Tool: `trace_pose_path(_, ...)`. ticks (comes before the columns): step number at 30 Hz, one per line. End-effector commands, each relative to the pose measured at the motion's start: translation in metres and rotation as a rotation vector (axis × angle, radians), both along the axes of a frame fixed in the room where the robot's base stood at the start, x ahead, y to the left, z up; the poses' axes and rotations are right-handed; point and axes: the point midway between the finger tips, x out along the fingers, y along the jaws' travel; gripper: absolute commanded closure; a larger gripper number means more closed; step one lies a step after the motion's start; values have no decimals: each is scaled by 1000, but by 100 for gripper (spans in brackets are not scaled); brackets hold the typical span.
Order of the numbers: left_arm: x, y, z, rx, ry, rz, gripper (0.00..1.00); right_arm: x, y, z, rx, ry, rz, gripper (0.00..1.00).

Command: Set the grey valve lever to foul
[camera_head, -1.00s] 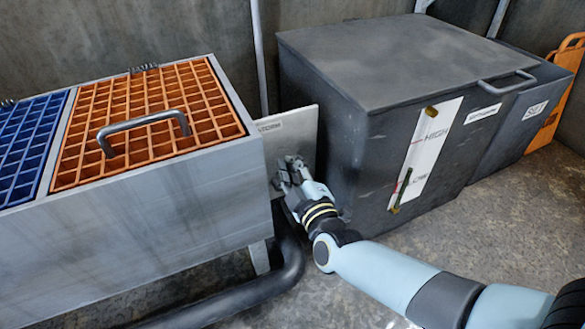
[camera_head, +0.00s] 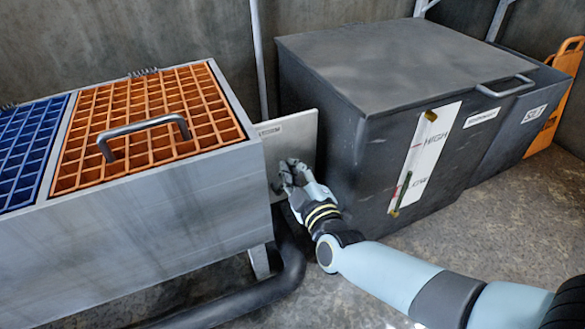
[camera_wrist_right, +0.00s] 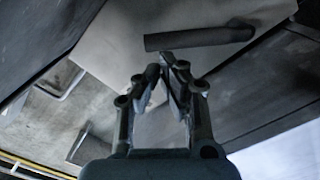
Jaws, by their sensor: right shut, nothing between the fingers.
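The grey valve lever (camera_wrist_right: 200,38) is a dark bar in front of a pale plate (camera_wrist_right: 120,40) in the right wrist view. It runs nearly level across the upper middle, just beyond my fingertips. The same pale plate (camera_head: 300,135) stands between the grate bin and the dark box in the head view. My right gripper (camera_head: 285,170) is in front of that plate and hides the lever there. In the wrist view my right gripper (camera_wrist_right: 165,65) is shut and empty, its tips just below the lever. I cannot tell whether they touch it. My left gripper is out of view.
A grey bin (camera_head: 150,225) with orange (camera_head: 130,100) and blue (camera_head: 25,140) grates stands left. A large dark box (camera_head: 370,75) with a HIGH/LOW strip (camera_head: 425,155) stands close on the right. A black pipe (camera_head: 285,275) runs below my gripper. Some floor is free at right.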

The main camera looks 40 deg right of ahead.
Motion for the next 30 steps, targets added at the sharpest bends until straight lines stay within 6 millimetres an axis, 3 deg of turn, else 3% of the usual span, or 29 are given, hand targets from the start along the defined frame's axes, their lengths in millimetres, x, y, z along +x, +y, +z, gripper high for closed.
trace_pose_path(8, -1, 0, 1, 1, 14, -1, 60, -2, -6, -3, 64, -13, 1, 100)
trace_pose_path(17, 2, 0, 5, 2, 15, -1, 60, -6, -23, -13, 258, -57, 0, 100)
trace_pose_path(21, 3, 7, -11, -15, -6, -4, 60, -8, -33, -21, 388, -90, 1, 100)
trace_pose_path(30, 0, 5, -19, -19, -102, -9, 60, -12, -48, -39, 597, -139, -1, 100)
